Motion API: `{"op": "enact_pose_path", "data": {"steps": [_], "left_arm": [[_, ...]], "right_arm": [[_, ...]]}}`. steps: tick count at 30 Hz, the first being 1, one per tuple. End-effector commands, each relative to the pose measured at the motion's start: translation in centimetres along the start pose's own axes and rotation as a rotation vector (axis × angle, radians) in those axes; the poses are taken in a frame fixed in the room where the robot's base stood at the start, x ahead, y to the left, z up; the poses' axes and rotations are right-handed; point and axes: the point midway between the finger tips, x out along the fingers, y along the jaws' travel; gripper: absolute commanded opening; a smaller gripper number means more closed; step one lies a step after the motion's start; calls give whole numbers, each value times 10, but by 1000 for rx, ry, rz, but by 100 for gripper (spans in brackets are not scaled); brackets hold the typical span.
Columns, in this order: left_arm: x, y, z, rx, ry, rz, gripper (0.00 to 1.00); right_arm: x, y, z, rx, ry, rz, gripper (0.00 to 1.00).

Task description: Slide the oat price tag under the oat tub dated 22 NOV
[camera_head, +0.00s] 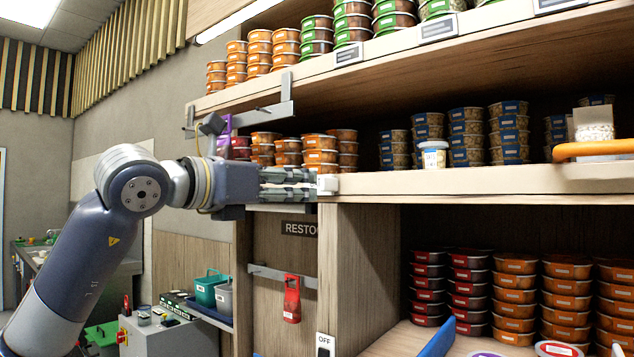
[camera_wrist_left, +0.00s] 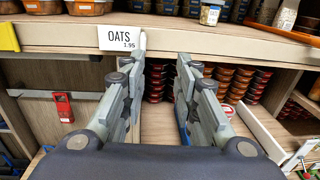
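The white oat price tag (camera_wrist_left: 120,37), reading OATS 1.95, stands at the front edge of the middle shelf. In the head view a small white piece (camera_head: 328,184) at my fingertips appears to be this tag. My left gripper (camera_head: 314,184) is level in front of the shelf edge. In the left wrist view its fingers (camera_wrist_left: 160,66) are apart with nothing between them; the tag is beyond and left of the left fingertip. No date is legible. My right gripper is not in view.
Stacks of orange-brown tubs (camera_head: 319,157) and dark blue-lidded tubs (camera_head: 467,137) stand on the middle shelf. A clear container of pale contents (camera_head: 593,125) and an orange bar (camera_head: 595,150) are at the right. Bare shelf lies around the small tub.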

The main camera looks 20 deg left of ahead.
Motion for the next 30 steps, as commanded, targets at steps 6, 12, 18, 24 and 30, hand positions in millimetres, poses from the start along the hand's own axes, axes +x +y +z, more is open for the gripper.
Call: {"op": "enact_pose_path", "data": {"steps": [6,12,18,24,30], "left_arm": [[-10,19,15,22,-1,87,28],[21,20,17,21,2,83,28],[59,23,18,21,0,82,28],[85,25,16,21,-1,82,28],[94,26,14,23,-2,82,28]], "right_arm": [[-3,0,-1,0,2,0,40],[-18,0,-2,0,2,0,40],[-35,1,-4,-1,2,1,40],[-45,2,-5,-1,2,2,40],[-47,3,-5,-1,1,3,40]]}}
